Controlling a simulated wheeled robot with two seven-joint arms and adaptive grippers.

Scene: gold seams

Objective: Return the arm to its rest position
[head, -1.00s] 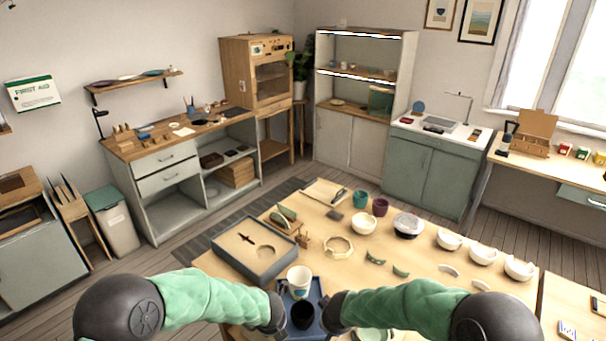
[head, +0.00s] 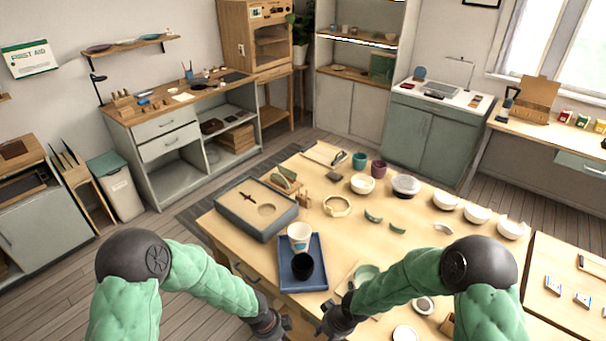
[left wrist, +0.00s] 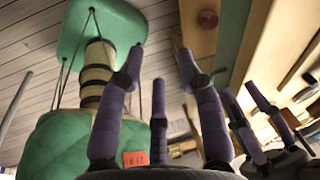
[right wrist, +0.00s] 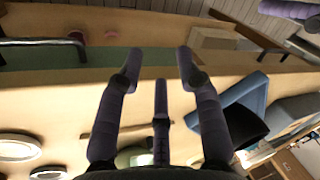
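My left gripper (head: 277,329) and my right gripper (head: 328,328) hang close together at the table's near edge, in front of the blue tray (head: 318,248). The left wrist view shows my left gripper (left wrist: 158,65) with its purple fingers spread and nothing between them. The right wrist view shows my right gripper (right wrist: 160,62) with its fingers spread and empty too. The tray carries a white cup (head: 299,232) and a black cup (head: 302,268), both clear of the grippers. Both arms are bent, with green sleeves.
The wooden table (head: 330,225) holds a grey box (head: 235,220), a green bowl (head: 367,273), several white bowls, some broken, and green shards. A side table (head: 550,262) stands at the right. Floor (head: 60,270) is free at the left.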

